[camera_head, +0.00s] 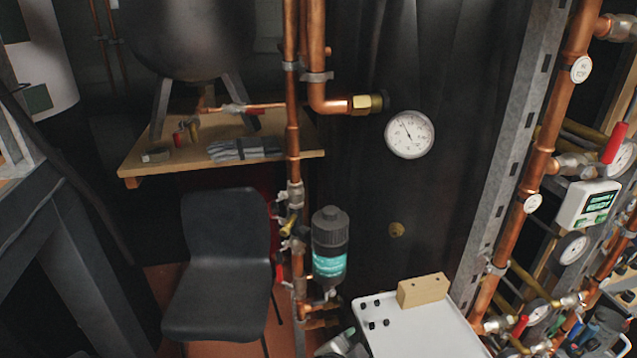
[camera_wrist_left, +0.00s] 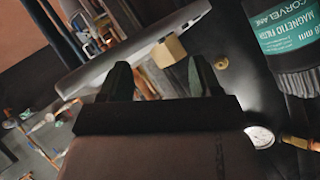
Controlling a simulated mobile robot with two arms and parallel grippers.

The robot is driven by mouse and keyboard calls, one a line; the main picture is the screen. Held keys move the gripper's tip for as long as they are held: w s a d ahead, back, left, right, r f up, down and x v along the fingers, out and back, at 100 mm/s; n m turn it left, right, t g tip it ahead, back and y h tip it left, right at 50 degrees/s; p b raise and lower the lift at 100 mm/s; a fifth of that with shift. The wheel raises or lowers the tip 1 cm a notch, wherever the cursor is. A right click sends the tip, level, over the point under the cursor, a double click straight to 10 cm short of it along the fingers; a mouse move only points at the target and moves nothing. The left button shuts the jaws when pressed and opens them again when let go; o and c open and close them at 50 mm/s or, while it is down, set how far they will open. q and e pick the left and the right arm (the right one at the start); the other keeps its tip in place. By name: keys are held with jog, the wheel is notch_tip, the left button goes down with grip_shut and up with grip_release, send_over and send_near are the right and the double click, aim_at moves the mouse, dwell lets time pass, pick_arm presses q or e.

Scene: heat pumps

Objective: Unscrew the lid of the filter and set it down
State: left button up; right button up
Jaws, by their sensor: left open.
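The filter (camera_head: 329,262) is a dark canister with a teal label on the copper pipe right of the chair in the head view. Its black ribbed lid (camera_head: 330,227) with a small knob is on top. In the left wrist view the filter (camera_wrist_left: 287,27) appears upside down at the upper right, cut off by the frame, with part of its dark ribbed lid (camera_wrist_left: 300,82) below the label. My left gripper (camera_wrist_left: 160,68) is open, its two dark fingers apart and empty, with the filter off to the right of them. My right gripper is in neither view.
A white tray (camera_head: 428,335) stands right of the filter with a wooden block (camera_head: 423,290) and several small black pieces on it. A black chair (camera_head: 222,255) stands left; pipework fills the right.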

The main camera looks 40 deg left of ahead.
pick_arm(q)
jog(key=w+d+r+m+t+h, duration=0.2)
jog(key=w+r+m+t+h, duration=0.1)
jog(key=w+r+m, duration=0.3)
jog(key=w+d+r+m+t+h, duration=0.3)
jog(key=w+r, duration=0.1)
jog(key=r, duration=0.5)
notch_tip(320, 180, up, 13)
jog(key=m+g+y, duration=0.5)
jog(key=m+g, duration=0.9)
jog(key=m, duration=0.9)
send_over(330, 210)
jog(key=s, duration=0.4)
jog(key=b+x, duration=0.1)
jog(key=x, duration=0.1)
jog(key=b+x, duration=0.2)
jog(key=x, duration=0.1)
jog(key=b+x, duration=0.1)
jog(key=x, duration=0.1)
jog(key=shift+w+a+f, duration=0.15)
jog(key=shift+w+a, duration=0.1)
jog(key=shift+a, duration=0.1)
jog(key=shift+b+x, duration=0.45)
jog(key=shift+x, duration=0.5)
